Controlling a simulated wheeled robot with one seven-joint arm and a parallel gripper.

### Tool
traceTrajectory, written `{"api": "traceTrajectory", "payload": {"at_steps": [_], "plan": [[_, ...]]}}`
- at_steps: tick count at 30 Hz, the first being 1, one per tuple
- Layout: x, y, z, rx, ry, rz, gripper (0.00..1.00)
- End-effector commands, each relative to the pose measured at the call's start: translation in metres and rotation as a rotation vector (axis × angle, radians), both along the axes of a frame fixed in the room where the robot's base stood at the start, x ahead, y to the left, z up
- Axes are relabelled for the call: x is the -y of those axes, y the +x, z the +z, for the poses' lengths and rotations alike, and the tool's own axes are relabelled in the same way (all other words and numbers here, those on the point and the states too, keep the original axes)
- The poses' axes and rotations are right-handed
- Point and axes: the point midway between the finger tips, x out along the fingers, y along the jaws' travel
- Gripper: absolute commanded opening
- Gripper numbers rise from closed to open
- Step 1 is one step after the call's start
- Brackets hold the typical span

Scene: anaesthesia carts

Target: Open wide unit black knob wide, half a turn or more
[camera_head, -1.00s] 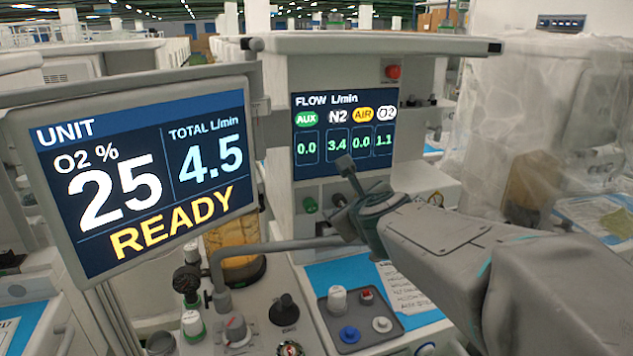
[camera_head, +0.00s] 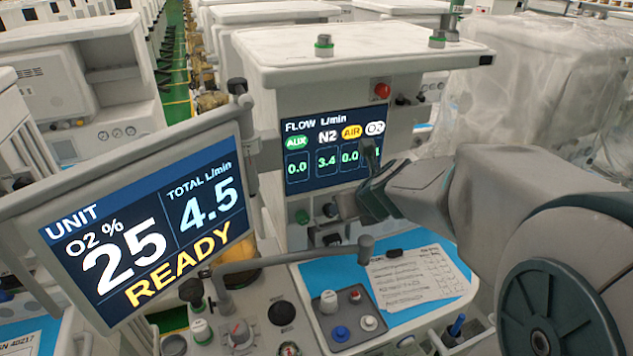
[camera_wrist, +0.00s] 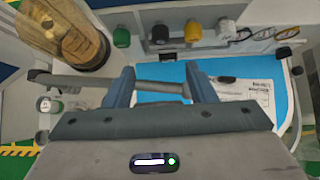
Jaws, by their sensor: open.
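The wide unit's black knob (camera_wrist: 160,35) shows in the wrist view, in the row under the flow display (camera_head: 333,148). It sits between a green knob (camera_wrist: 122,37) and a yellow knob (camera_wrist: 193,30), with a white knob (camera_wrist: 226,29) at the right. In the head view the black knob (camera_head: 330,209) is small beside the green one (camera_head: 302,216); my gripper hides the yellow and white knobs. My gripper (camera_head: 357,182) is in front of the panel. In the wrist view my gripper (camera_wrist: 160,72) is open and empty, apart from the black knob, which lies beyond the fingertips.
A grey bent pipe (camera_head: 290,256) crosses low in front of the panel, passing below the fingertips in the wrist view. A monitor (camera_head: 145,235) reading READY stands left. A blue mat with a paper sheet (camera_head: 415,278) and a knob tray (camera_head: 345,340) lie on the worktop.

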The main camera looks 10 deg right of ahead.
Motion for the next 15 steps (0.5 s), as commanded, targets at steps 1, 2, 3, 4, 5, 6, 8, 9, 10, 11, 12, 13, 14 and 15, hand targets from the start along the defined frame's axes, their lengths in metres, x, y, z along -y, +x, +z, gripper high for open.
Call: {"api": "traceTrajectory", "payload": {"at_steps": [1,2,3,4,5,6,8,9,10,11,12,13,14,15], "plan": [[-0.001,0.004,-0.009,-0.002,0.001,0.000,0.51],[-0.001,0.007,-0.013,-0.003,0.001,-0.001,0.51],[-0.002,0.012,-0.018,-0.003,0.000,0.001,0.51],[-0.003,0.016,-0.022,-0.004,0.000,0.001,0.51],[-0.003,0.020,-0.026,-0.002,0.001,0.000,0.51],[-0.004,0.025,-0.033,-0.003,-0.001,0.000,0.51],[-0.006,0.034,-0.041,-0.003,0.000,-0.001,0.51],[-0.007,0.040,-0.047,-0.003,-0.001,0.000,0.51],[-0.008,0.044,-0.051,-0.002,0.000,0.000,0.51],[-0.008,0.048,-0.056,-0.002,-0.001,-0.001,0.51],[-0.010,0.054,-0.061,-0.002,0.000,0.000,0.51],[-0.010,0.058,-0.065,-0.002,0.000,0.000,0.51],[-0.011,0.062,-0.068,-0.001,-0.001,0.001,0.51],[-0.012,0.067,-0.073,-0.002,-0.001,0.001,0.51]]}}
